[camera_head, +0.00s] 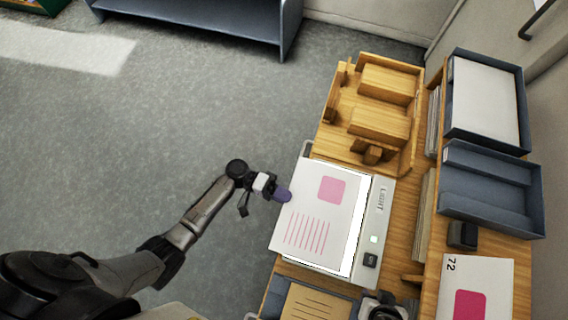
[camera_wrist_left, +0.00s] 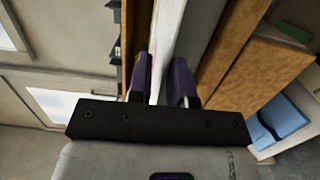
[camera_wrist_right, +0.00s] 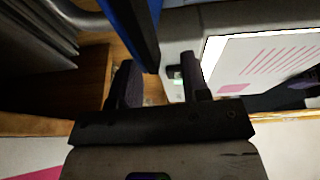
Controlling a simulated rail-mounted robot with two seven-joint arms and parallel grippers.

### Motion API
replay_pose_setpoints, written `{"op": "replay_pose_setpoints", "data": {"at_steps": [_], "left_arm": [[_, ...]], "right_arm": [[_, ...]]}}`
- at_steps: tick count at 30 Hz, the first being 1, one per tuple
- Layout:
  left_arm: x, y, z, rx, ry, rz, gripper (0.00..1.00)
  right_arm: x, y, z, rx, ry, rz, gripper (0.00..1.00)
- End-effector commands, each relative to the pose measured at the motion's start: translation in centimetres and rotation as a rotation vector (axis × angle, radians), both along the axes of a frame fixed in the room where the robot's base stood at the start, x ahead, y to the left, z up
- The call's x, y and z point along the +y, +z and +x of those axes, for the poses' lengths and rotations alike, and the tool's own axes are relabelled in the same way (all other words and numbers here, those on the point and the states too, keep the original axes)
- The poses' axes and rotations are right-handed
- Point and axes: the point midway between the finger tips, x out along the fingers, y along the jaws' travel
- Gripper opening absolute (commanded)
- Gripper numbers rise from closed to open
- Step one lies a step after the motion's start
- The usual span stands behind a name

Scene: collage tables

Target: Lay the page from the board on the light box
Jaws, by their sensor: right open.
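The page (camera_head: 315,210), white with a pink square and pink lines, lies over most of the bright panel of the light box (camera_head: 381,215). A lit strip shows along its right side; I cannot tell whether it lies fully flat. My left gripper (camera_head: 284,194) is at the page's left edge, and in the left wrist view its fingers (camera_wrist_left: 162,85) are close on either side of a white edge. My right gripper (camera_head: 382,309) is at the bottom of the head view, below the light box. The right wrist view shows its fingers (camera_wrist_right: 158,88) apart and empty, with the page (camera_wrist_right: 265,65) beyond.
A wooden rack (camera_head: 385,105) stands behind the light box. Grey-blue trays (camera_head: 490,190) stand at the right, near a black block (camera_head: 462,235). A sheet marked 72 (camera_head: 487,275) with a magenta square lies at lower right. A blue tray (camera_head: 272,301) is below the light box.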

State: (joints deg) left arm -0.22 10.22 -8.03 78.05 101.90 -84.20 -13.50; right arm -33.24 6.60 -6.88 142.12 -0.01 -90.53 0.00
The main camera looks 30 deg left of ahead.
Motion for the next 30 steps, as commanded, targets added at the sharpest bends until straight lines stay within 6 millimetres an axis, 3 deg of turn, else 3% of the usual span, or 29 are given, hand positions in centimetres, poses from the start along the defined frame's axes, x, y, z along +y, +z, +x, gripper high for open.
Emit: {"op": "replay_pose_setpoints", "data": {"at_steps": [4,14,30], "left_arm": [[0.0,0.0,0.0,0.0,0.0,0.0,0.32],[0.7,-0.1,0.0,0.0,0.0,0.002,0.32],[10.4,-0.2,0.0,0.0,0.001,0.003,0.32]], "right_arm": [[0.0,0.0,0.0,0.0,-0.001,0.0,0.43],[0.0,-0.1,0.0,0.0,0.001,-0.001,0.43],[-0.3,-1.1,0.0,0.0,0.006,-0.009,0.43]]}}
